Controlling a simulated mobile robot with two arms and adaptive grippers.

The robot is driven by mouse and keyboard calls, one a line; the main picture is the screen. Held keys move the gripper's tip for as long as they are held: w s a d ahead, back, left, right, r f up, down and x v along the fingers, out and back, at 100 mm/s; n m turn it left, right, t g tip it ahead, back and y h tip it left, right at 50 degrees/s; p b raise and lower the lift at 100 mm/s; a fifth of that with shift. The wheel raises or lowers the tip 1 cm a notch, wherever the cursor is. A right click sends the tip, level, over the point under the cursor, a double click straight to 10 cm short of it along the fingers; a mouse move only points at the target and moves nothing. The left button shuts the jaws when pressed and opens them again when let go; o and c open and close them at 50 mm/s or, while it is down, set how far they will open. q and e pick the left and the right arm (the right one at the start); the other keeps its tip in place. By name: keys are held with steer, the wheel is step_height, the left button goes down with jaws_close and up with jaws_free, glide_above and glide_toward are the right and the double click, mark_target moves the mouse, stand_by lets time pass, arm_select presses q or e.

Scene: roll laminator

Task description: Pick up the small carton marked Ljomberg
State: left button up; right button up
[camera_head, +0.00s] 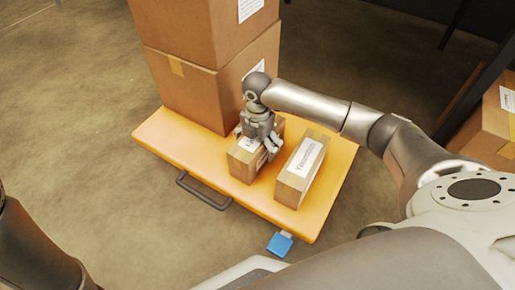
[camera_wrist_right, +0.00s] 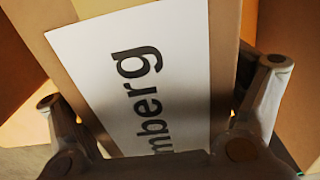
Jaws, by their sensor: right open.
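The small carton marked Ljomberg (camera_head: 243,164) lies on an orange platform, left of another small carton. In the right wrist view its white label (camera_wrist_right: 135,80) fills the middle, with "mberg" readable. My right gripper (camera_head: 258,146) is directly over this carton, with its fingers pointing down. The fingers are open, one on either side of the carton in the right wrist view (camera_wrist_right: 160,110). I cannot tell whether they touch its sides. My left gripper is not in view.
A second small carton (camera_head: 291,187) with a white label lies close by on the right. Large stacked cartons (camera_head: 190,95) stand behind on the orange platform (camera_head: 325,190). A dark handle (camera_head: 204,192) and a blue part (camera_head: 280,244) stick out at its front edge.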

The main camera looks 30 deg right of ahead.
steer(key=c, duration=1.3)
steer(key=shift+r, duration=0.1)
steer(key=shift+c, duration=0.2)
steer(key=shift+r, duration=0.1)
